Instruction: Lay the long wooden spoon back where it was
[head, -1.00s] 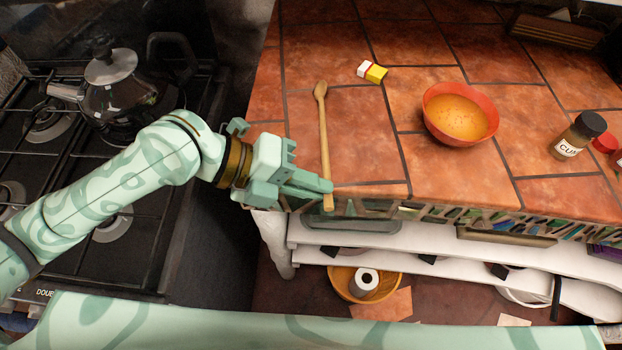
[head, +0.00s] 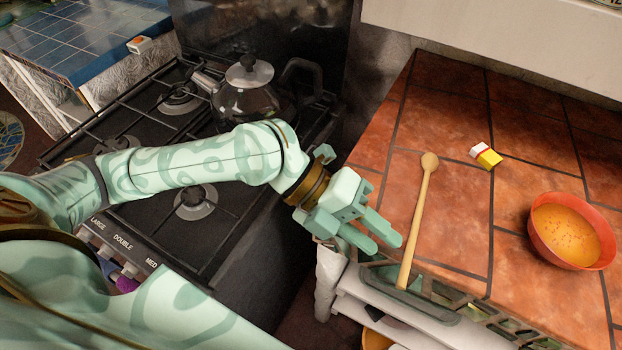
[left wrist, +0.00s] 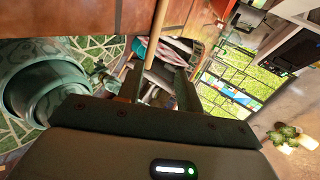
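The long wooden spoon (head: 418,215) lies on the tiled counter (head: 455,235) in the head view. Its bowl points to the back and its handle end reaches the counter's front edge. My left gripper (head: 386,243) is at the left of the handle, close to its front part, with empty fingers. The left wrist view shows its two fingers (left wrist: 160,88) apart, with nothing held between them. My right gripper is in neither view.
A red bowl of orange soup (head: 568,232) stands on the counter at the right. A small yellow and white packet (head: 486,156) lies right of the spoon's bowl. A stove (head: 215,225) with a kettle (head: 247,95) is at the left. The tiles around the spoon are clear.

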